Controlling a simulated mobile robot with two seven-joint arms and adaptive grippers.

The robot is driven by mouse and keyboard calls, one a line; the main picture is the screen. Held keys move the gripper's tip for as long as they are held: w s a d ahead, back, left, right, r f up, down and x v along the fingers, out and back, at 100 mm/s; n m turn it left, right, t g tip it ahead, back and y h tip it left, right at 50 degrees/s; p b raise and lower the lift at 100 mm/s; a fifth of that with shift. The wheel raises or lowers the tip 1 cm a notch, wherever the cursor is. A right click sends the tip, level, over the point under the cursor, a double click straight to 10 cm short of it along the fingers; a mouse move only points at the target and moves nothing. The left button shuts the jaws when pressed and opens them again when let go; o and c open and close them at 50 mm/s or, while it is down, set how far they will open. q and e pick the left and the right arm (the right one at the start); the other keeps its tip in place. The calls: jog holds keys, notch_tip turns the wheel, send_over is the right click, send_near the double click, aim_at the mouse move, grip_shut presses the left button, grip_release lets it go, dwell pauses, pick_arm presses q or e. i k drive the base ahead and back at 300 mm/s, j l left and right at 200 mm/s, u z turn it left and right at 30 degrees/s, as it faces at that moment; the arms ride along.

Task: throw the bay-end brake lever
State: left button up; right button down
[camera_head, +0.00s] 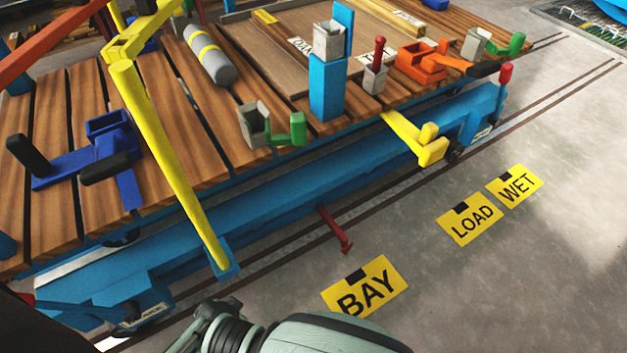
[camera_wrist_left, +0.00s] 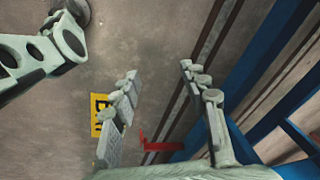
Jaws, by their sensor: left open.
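A blue housing with a label that seems to read BRAKE (camera_head: 140,312) is on the cart's near left corner. Another blue housing at the right end carries an upright lever with a red grip (camera_head: 504,76). My left gripper (camera_wrist_left: 158,82) is open and empty in the left wrist view, above the floor beside the blue cart frame. Its fingertips do not show clearly in the head view.
A red hooked bar (camera_head: 337,232) sticks out from the cart's side near the yellow BAY sign (camera_head: 365,287); it also shows near my left fingers in the wrist view (camera_wrist_left: 160,142). A yellow post (camera_head: 170,170) leans over the wooden deck. Floor by the LOAD sign (camera_head: 470,219) is clear.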

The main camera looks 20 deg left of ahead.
aim_at(131, 311)
jog(key=u, duration=2.6)
